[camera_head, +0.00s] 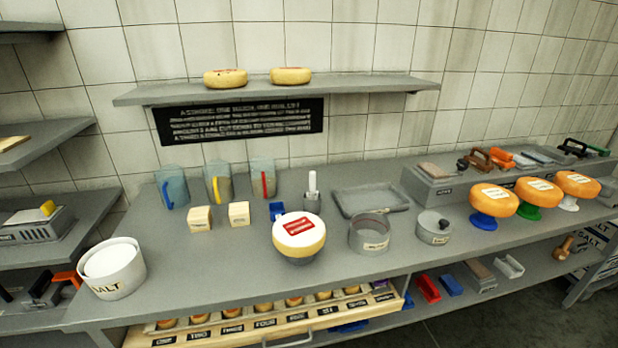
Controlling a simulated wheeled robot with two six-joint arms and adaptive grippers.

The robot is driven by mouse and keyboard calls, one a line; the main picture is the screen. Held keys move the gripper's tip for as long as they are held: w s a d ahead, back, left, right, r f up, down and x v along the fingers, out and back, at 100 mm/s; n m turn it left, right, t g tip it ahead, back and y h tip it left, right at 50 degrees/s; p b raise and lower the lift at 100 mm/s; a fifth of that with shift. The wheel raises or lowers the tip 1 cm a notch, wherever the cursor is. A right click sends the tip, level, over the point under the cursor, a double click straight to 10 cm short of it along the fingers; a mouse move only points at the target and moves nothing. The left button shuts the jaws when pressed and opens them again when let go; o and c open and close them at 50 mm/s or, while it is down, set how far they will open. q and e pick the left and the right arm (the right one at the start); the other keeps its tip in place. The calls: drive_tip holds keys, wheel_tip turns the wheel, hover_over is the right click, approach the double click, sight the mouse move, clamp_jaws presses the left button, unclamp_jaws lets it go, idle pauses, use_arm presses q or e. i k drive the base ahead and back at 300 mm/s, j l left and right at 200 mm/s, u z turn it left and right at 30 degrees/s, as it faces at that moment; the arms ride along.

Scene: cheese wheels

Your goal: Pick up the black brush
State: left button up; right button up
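A black brush-like item (572,147) lies at the far right back of the counter, beside a green one (598,151). It is small, so its bristles cannot be made out. Another dark item (42,289), also too small to identify, sits on the lower left shelf next to an orange one (67,278). Neither of my grippers shows in the head view.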

sight(581, 154)
drive_tip(key=z, duration=1.5)
drive_tip(key=u, duration=1.2)
drive_tip(key=i+l, duration=0.2)
drive_tip(key=l, duration=0.35)
drive_tip(key=i+l+u, duration=0.15)
drive_tip(key=l, duration=0.35)
drive_tip(key=i+l, duration=0.3)
drive_tip(key=l, duration=0.25)
drive_tip(key=i+l+u, duration=0.15)
drive_tip(key=l, duration=0.4)
drive_tip(key=i+l, duration=0.2)
drive_tip(key=l, duration=0.35)
drive_tip(key=i+l+u, duration=0.15)
drive_tip(key=l, duration=0.45)
drive_tip(key=i+l, duration=0.15)
drive_tip(key=l, duration=0.4)
drive_tip(key=i+l+u, duration=0.15)
drive_tip(key=l, duration=0.45)
